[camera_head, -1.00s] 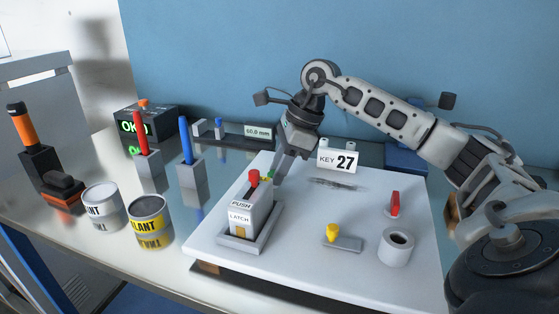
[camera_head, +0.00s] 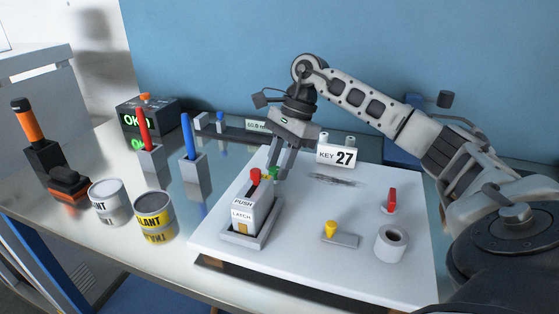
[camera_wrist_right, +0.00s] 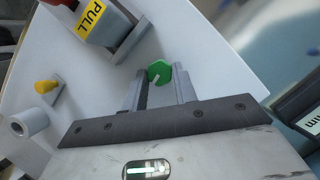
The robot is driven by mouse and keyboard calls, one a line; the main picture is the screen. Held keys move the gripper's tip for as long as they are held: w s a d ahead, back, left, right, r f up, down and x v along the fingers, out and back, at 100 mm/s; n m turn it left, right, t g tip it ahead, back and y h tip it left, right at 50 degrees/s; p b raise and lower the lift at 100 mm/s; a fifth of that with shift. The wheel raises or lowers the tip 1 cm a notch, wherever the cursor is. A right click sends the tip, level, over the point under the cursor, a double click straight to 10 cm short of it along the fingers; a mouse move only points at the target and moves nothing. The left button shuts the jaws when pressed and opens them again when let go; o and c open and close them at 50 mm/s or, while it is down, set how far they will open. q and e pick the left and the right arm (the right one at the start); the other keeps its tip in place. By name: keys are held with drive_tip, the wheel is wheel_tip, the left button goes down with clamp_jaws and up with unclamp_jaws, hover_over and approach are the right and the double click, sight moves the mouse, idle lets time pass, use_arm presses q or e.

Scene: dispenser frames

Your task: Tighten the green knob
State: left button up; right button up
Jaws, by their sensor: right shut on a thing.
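The green knob (camera_head: 275,172) sits just behind and to the right of the white dispenser box (camera_head: 249,212) on the white board (camera_head: 290,252). The box has a red top piece (camera_head: 255,174) and labels reading PUSH and LATCH. My right gripper (camera_head: 271,174) reaches down from above with its fingers at the knob, which they partly hide. In the right wrist view the green knob (camera_wrist_right: 159,71) shows at the fingertips (camera_wrist_right: 160,77), and the fingers are shut on it. A pale mark or pointer shows on the knob. My left gripper is not in view.
A yellow knob (camera_head: 330,228), a red switch (camera_head: 391,200) and a grey ring (camera_head: 391,244) stand on the board's right side. A KEY 27 sign (camera_head: 336,157) stands at its back. Cans and tool holders stand to the left. The board's middle is mostly clear.

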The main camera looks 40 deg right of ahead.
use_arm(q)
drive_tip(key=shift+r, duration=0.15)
use_arm(e)
drive_tip(key=o, duration=1)
use_arm(q)
drive_tip(key=p, duration=0.1)
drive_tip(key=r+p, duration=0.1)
drive_tip(key=p, duration=0.1)
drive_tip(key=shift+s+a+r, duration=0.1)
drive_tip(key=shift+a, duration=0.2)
use_arm(e)
drive_tip(key=v, duration=1.6)
drive_tip(key=shift+r, duration=0.1)
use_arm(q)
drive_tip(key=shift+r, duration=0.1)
use_arm(e)
drive_tip(key=shift+a, duration=0.1)
